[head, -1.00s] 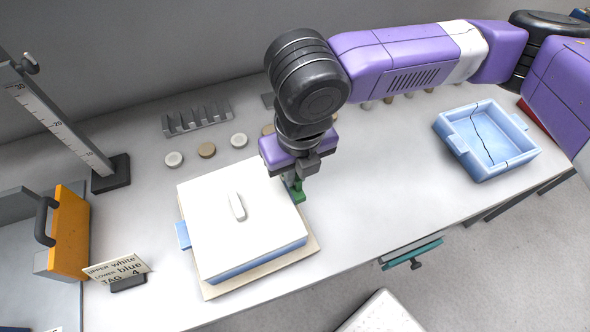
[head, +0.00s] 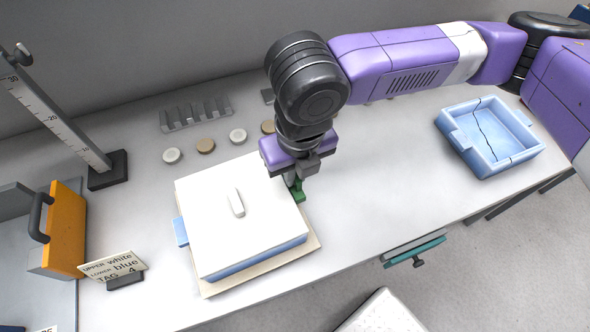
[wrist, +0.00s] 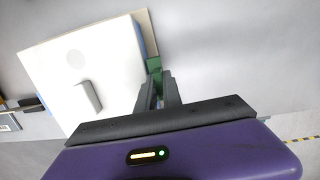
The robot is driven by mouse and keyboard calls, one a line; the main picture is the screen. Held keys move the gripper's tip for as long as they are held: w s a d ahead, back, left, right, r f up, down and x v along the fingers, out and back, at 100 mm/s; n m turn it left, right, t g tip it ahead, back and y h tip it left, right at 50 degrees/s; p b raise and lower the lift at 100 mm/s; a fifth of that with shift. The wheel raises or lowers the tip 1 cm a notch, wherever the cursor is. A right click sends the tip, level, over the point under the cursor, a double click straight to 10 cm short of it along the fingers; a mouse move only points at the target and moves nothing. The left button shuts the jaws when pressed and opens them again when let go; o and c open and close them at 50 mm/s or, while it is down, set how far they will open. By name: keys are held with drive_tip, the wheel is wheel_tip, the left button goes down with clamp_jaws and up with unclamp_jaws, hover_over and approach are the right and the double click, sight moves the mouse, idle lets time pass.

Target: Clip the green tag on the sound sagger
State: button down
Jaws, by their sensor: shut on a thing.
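The sound sagger is a blue box (head: 262,256) under a white lid (head: 215,215) with a raised handle, standing on a tan board (head: 312,243). A blue lug shows at its left side. My gripper (head: 296,186) is at the sagger's right side, near the back right corner. It is shut on the green tag (head: 299,195), which sits at the sagger's edge. The tag also shows in the wrist view (wrist: 154,66) between the fingers, close against the sagger. I cannot tell whether the tag is fully seated on the wall.
A cracked blue sagger (head: 490,138) stands open at the right. A sign (head: 113,267) reads upper white, lower blue, tag 4. Round discs (head: 205,146) and a slotted grey rack (head: 196,113) lie behind. An orange door (head: 64,230) and a height gauge (head: 62,118) are left.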

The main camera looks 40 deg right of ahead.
drive_tip(key=shift+f, duration=0.1)
drive_tip(key=c, duration=1.4)
unclamp_jaws()
drive_tip(key=r, duration=0.5)
drive_tip(key=s+r, duration=0.1)
drive_tip(key=r, duration=0.1)
drive_tip(key=shift+a+r, duration=0.1)
drive_tip(key=shift+r, duration=0.3)
